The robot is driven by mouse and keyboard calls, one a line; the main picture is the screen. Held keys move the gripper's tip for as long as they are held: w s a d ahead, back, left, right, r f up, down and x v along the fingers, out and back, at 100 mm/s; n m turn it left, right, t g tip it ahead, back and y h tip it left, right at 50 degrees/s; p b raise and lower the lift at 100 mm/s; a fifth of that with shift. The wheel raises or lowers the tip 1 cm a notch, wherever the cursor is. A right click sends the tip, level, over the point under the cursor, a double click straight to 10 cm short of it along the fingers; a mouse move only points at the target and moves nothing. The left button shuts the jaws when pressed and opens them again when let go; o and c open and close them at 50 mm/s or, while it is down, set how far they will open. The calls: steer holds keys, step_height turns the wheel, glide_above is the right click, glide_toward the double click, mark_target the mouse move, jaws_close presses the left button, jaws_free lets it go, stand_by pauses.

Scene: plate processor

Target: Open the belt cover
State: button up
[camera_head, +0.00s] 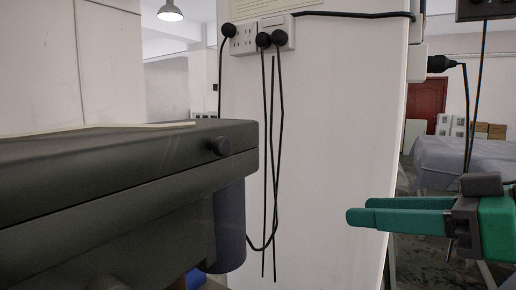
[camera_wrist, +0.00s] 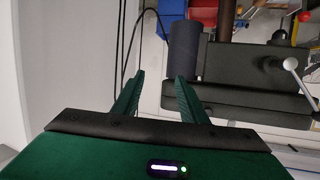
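The belt cover (camera_head: 110,160) is a dark grey, box-like lid on top of the machine at the left of the head view. It lies flat, with a thin seam along its lower edge, and looks shut. A small round knob (camera_head: 219,146) sticks out near its right end. My gripper (camera_head: 358,210) is at the right of the head view, clear of the cover, with a wide gap between. Its green fingers point left. In the wrist view my gripper (camera_wrist: 160,77) has its fingers apart and nothing between them. The cover's far side is hidden.
A dark cylinder (camera_head: 229,226) hangs below the cover's right end. A white wall panel (camera_head: 335,130) with sockets and hanging cables stands behind. In the wrist view, a lever with a white ball (camera_wrist: 291,63) sits at the machine's right. Free space lies between gripper and machine.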

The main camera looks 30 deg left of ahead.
mark_target(228, 145)
steer(key=s+a+r+n+g+y, duration=0.4)
steer(key=s+a+r, duration=0.2)
steer(key=s+r, duration=0.3)
steer(key=a, duration=1.1)
steer(key=shift+w+r, duration=0.1)
steer(key=shift+c, duration=0.3)
jaws_close()
